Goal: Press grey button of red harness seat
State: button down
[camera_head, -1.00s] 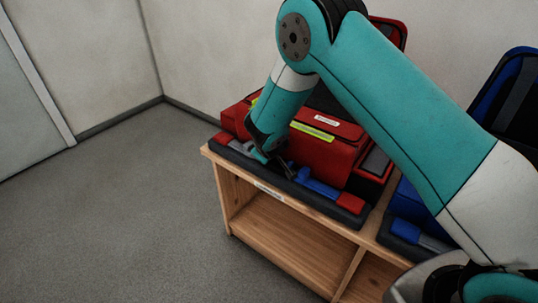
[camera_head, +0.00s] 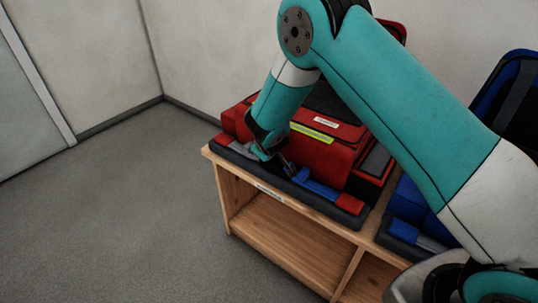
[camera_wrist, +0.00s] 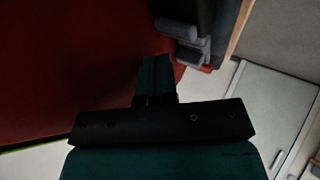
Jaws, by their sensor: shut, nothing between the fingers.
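The red harness seat (camera_head: 330,155) stands on a wooden bench, with a red bag-like body and a dark front edge (camera_head: 285,184). Along that edge lie a blue piece (camera_head: 318,188), red end pieces (camera_head: 350,203) and a light grey piece (camera_head: 240,148). I cannot make out a grey button for certain. My gripper (camera_head: 290,170) is shut and empty, pointing down at the front edge, just left of the blue piece; contact cannot be told. In the wrist view, my shut fingers (camera_wrist: 156,72) show against red fabric (camera_wrist: 75,60), left of and below grey blocks (camera_wrist: 182,34).
The wooden bench (camera_head: 285,238) has an open shelf below. A blue seat (camera_head: 408,203) stands to the right, partly behind my arm. Walls stand behind and at the left. The grey floor (camera_head: 110,220) at the left is clear.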

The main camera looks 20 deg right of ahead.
jog(key=shift+r, duration=0.1)
jog(key=shift+r+p, duration=1.7)
jog(key=shift+r, duration=0.7)
jog(key=shift+r, duration=0.2)
jog(key=s+a+r+m+g+y+p, duration=0.1)
jog(key=s+a+r+g+y+p, duration=0.1)
jog(key=s+r, duration=0.7)
jog(key=s+a+r+m+g+y+p, duration=0.1)
jog(key=s+a+r+g+y+p, duration=0.15)
jog(key=s+r, duration=0.7)
jog(key=s+r+g, duration=0.1)
jog(key=s+r, duration=0.2)
jog(key=s, duration=0.4)
jog(key=s+r+n+g+y+p, duration=0.1)
jog(key=s+r+g, duration=0.1)
jog(key=s+r, duration=0.2)
jog(key=s+r+n+g, duration=0.1)
jog(key=s+r, duration=0.3)
jog(key=s, duration=0.5)
jog(key=shift+s+d+y+p, duration=0.2)
jog(key=shift+s+y+p, duration=0.1)
jog(key=shift+y, duration=0.05)
jog(key=shift+d+g, duration=0.15)
jog(key=shift+g, duration=0.1)
